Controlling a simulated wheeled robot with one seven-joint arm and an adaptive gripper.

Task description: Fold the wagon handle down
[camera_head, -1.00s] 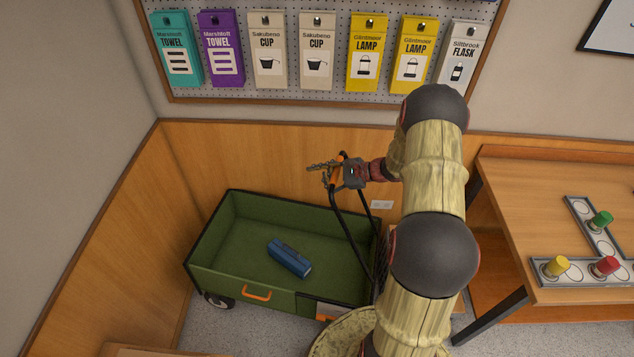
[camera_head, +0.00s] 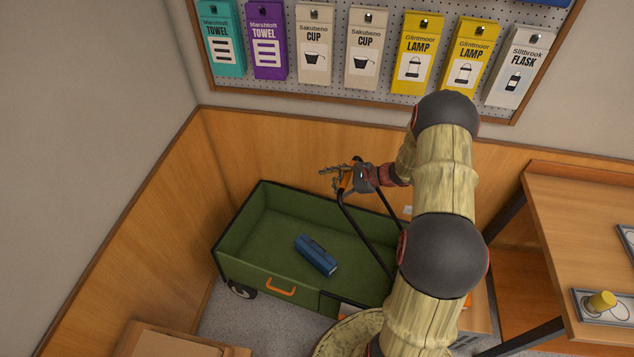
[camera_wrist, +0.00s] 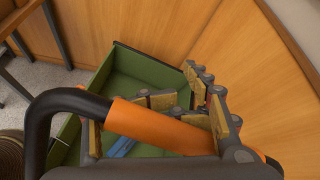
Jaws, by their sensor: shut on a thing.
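The wagon (camera_head: 262,265) is a green, open-topped cart against the wood-panelled wall in the head view. Its black handle (camera_head: 366,234) rises from the right end and leans left over the bed. My gripper (camera_head: 343,177) is shut on the orange grip at the handle's top, above the wagon's back edge. In the wrist view my gripper (camera_wrist: 165,118) has its fingers around the orange grip (camera_wrist: 150,127), with the black handle bend (camera_wrist: 62,103) to the left. The handle's lower end is hidden behind my arm.
A blue box-like item (camera_head: 316,255) lies in the wagon bed. A wooden table (camera_head: 570,215) with a yellow-knobbed peg (camera_head: 601,302) stands at the right. A cardboard box (camera_head: 165,343) is at the bottom left. Hanging packs (camera_head: 365,50) line the pegboard above.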

